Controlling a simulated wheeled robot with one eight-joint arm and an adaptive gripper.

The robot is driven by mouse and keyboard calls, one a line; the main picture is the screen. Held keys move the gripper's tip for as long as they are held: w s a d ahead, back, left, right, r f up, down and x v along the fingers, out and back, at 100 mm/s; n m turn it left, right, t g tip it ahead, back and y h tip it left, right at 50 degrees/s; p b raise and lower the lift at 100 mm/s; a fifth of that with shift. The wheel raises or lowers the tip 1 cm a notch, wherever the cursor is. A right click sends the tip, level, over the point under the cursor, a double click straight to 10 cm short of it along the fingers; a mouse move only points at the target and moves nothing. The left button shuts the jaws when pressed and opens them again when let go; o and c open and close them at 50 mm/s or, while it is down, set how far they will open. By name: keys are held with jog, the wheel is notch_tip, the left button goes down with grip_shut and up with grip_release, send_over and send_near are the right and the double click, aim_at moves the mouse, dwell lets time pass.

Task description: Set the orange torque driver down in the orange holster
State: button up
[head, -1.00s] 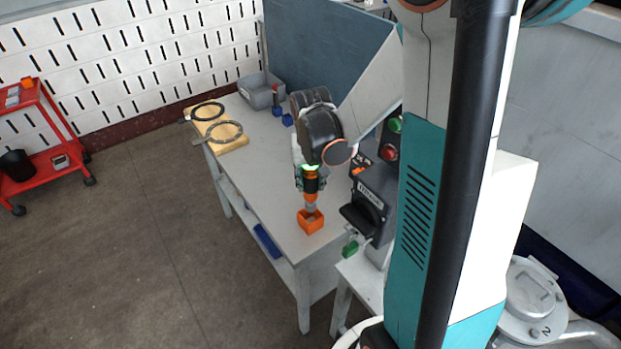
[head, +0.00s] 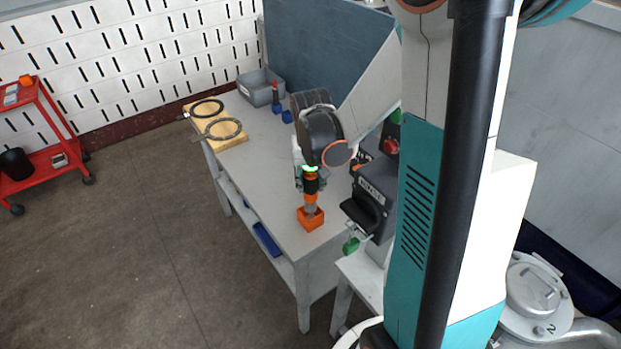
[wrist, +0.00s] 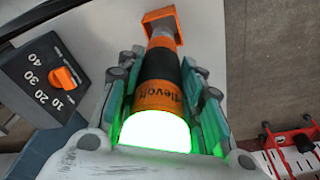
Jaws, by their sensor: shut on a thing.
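The orange torque driver (head: 311,187), with an orange and black body and a grey lower end, hangs upright in my gripper (head: 310,180). My gripper is shut on its body, with a finger on either side in the wrist view (wrist: 158,88). The orange holster (head: 311,221) is a small box on the front part of the bench, directly below the driver. The driver's grey lower end reaches the holster's opening. I cannot tell how deep it sits. In the wrist view the holster (wrist: 168,22) shows beyond the driver, which hides part of it.
A dark device with a black handle (head: 369,209) and a red button (head: 391,146) stands close on the right. Its orange knob (wrist: 64,77) shows in the wrist view. A wooden board (head: 236,141) with two rings and a grey bin (head: 258,88) are farther back. The bench's middle is clear.

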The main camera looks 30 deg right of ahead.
aim_at(310, 196)
jog(key=shift+f+b, duration=1.45)
jog(key=shift+f, duration=0.3)
jog(key=shift+f+b, duration=1.5)
jog(key=shift+f, duration=0.1)
jog(key=o, duration=1.4)
